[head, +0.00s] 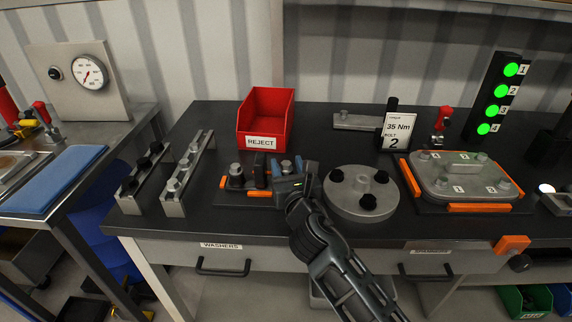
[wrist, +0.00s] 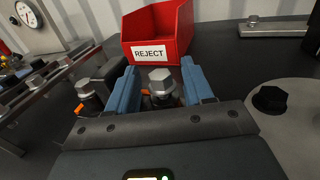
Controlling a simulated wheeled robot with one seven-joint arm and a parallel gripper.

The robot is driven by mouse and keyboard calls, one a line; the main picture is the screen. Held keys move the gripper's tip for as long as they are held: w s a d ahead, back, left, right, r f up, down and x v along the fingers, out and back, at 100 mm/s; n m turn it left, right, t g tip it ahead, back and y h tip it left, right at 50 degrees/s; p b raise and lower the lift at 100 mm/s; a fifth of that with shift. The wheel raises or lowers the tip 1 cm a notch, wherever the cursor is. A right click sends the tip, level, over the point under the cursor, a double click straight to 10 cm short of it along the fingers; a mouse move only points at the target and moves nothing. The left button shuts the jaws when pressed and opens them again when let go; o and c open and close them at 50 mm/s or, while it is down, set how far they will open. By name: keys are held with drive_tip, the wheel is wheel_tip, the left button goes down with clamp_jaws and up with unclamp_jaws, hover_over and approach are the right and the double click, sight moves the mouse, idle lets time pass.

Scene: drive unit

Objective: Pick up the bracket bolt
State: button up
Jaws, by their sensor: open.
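A silver hex-headed bolt (wrist: 160,80) stands upright between the two blue fingers of my gripper (wrist: 158,73) in the wrist view. The fingers are spread, with visible gaps on both sides of the bolt head. In the head view my gripper (head: 286,176) is at the right end of a small fixture with orange clips (head: 258,194), and the bolt head (head: 287,166) shows beside the fingers. A second silver bolt (head: 236,170) stands at the fixture's left end; it also shows left of my gripper in the wrist view (wrist: 88,88). The lower shaft is hidden.
A red reject bin (head: 265,120) stands behind the fixture. A round flange with black bolts (head: 358,190) is close on the right. Two bolt rails (head: 188,172) lie left. A cover plate (head: 463,177) and a 35 Nm sign (head: 398,131) stand further right.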

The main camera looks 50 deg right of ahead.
drive_tip(key=shift+x, duration=0.8)
drive_tip(key=shift+c, duration=0.2)
clamp_jaws()
